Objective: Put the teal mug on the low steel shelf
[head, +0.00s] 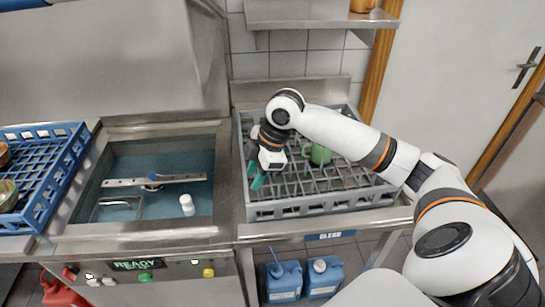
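A teal object (258,181), probably the teal mug, shows in part at the left side of the grey dish rack (320,206); my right gripper hides the rest of it. My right gripper (268,168) points down into the rack right beside the teal piece. Its fingers are hidden, so I cannot tell whether it holds anything. A steel shelf (305,20) is fixed to the tiled wall above the rack; I cannot tell if it is the low one. My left gripper is out of view.
A green mug (319,154) stands in the rack, right of my gripper. A steel sink (160,206) and a blue crate (48,195) lie to the left. Blue jugs (284,282) stand below the counter. An orange-brown item (361,5) sits on the shelf's right end.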

